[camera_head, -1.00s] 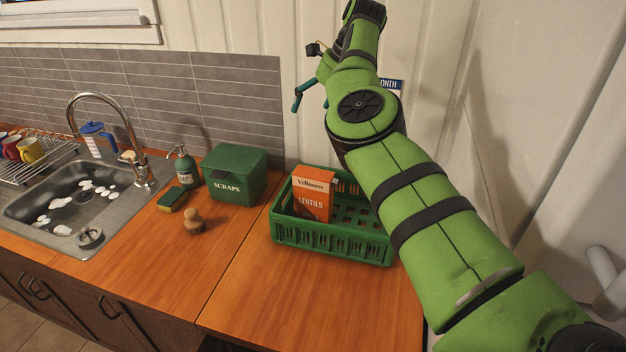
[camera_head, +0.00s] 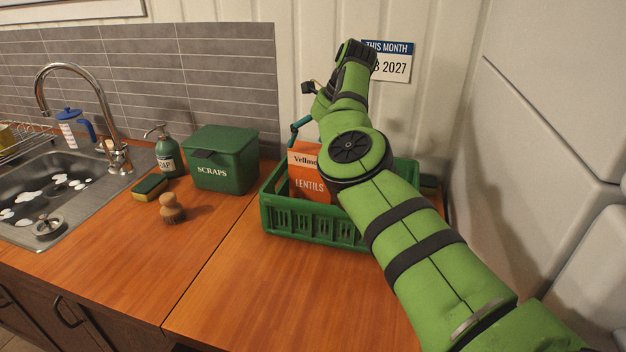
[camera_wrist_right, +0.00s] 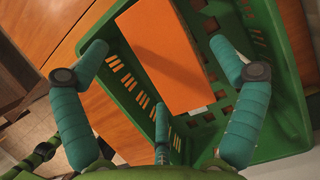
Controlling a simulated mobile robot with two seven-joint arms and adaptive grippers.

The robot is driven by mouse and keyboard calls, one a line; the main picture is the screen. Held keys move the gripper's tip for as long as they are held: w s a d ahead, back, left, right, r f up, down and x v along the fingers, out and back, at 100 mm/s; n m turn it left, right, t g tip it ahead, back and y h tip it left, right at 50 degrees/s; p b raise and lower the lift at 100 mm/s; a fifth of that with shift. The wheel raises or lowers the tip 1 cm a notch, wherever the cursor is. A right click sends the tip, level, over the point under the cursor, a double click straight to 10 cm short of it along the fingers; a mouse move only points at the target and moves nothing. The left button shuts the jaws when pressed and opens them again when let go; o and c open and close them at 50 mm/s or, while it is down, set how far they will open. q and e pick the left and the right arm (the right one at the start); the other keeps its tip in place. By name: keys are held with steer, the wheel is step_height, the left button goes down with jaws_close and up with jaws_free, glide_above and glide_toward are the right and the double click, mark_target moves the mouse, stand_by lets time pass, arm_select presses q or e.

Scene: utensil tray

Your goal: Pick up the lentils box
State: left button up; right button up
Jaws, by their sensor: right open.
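The orange lentils box (camera_head: 308,178) stands upright in the left part of a green slotted crate (camera_head: 312,224), its right side hidden behind my right arm. In the head view my right gripper (camera_head: 299,126) is mostly hidden behind the arm; a teal finger shows just above the box's top. In the right wrist view the open right gripper (camera_wrist_right: 160,62) has its teal fingers spread, with the orange box (camera_wrist_right: 165,50) beyond them and the crate (camera_wrist_right: 265,95) around it. No finger visibly grips the box. My left gripper is in neither view.
A green scraps bin (camera_head: 224,160) stands left of the crate, with a soap bottle (camera_head: 168,155), a sponge (camera_head: 150,186) and a wooden brush (camera_head: 171,208) farther left. A sink (camera_head: 62,190) is at the left. The counter in front of the crate is clear.

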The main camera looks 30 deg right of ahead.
mark_target(307, 163)
steer(key=p+x, duration=0.1)
steer(key=x, duration=0.3)
steer(key=shift+p, duration=0.35)
steer(key=shift+w+f, duration=0.2)
steer(key=shift+f, duration=0.25)
steer(key=shift+f+b, duration=0.2)
steer(key=shift+b, duration=0.1)
steer(key=c, duration=1.8)
